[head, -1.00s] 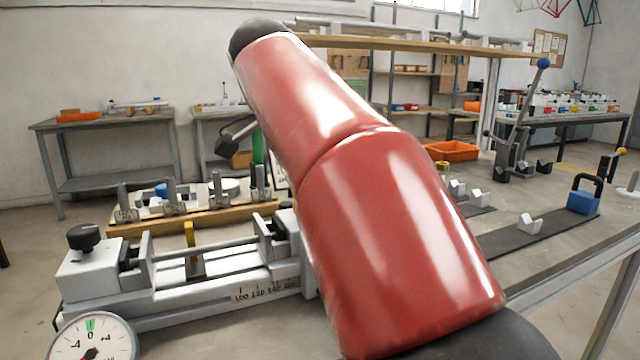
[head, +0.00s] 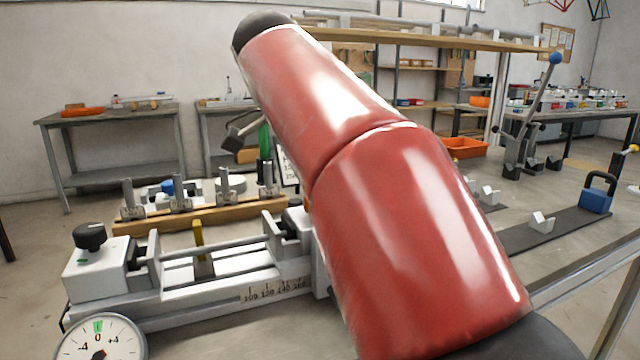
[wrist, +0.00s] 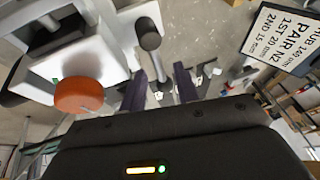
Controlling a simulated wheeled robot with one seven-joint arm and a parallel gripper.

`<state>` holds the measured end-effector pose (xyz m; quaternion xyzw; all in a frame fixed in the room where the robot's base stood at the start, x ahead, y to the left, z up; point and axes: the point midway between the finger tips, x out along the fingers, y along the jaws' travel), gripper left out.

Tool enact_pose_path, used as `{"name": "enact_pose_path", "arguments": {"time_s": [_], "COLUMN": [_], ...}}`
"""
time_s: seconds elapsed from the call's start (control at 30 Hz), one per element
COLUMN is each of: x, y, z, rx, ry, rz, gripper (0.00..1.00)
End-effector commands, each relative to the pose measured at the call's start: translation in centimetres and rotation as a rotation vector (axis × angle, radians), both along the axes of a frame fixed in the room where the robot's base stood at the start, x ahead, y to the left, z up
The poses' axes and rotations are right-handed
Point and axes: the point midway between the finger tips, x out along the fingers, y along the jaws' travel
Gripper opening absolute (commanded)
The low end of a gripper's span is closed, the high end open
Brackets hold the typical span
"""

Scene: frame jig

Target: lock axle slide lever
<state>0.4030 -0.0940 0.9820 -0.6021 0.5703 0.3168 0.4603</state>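In the wrist view my gripper (wrist: 160,88) shows two dark fingers spread apart, with nothing held between them. A lever with a rounded dark grey knob (wrist: 149,38) and a thin stem stands just beyond the fingertips; I cannot tell whether it touches them. A white block (wrist: 80,62) with a green mark and an orange-red round knob (wrist: 78,95) lies left of the fingers. The jig's right end and my gripper are hidden behind my red arm.
A black knob (head: 90,236) tops the jig's left block, behind a dial gauge (head: 98,340). A wooden rack (head: 200,218) with several metal posts stands behind the jig. A printed sign (wrist: 285,35) is right of my gripper. A blue padlock-shaped block (head: 595,198) rests at the far right.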

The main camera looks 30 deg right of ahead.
Motion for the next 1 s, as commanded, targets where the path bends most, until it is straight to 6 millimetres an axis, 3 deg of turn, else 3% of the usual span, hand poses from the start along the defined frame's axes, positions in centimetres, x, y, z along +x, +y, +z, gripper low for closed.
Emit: {"name": "enact_pose_path", "arguments": {"time_s": [0.33, 0.73, 1.0], "x": [0.0, -0.8, -1.1], "y": [0.2, 2.5, 3.1], "z": [0.4, 5.7, 7.1], "rx": [0.000, 0.000, 0.000], "ry": [0.000, -0.002, -0.001], "rz": [0.002, 0.003, 0.000], "gripper": [0.32, 0.32, 0.32]}}
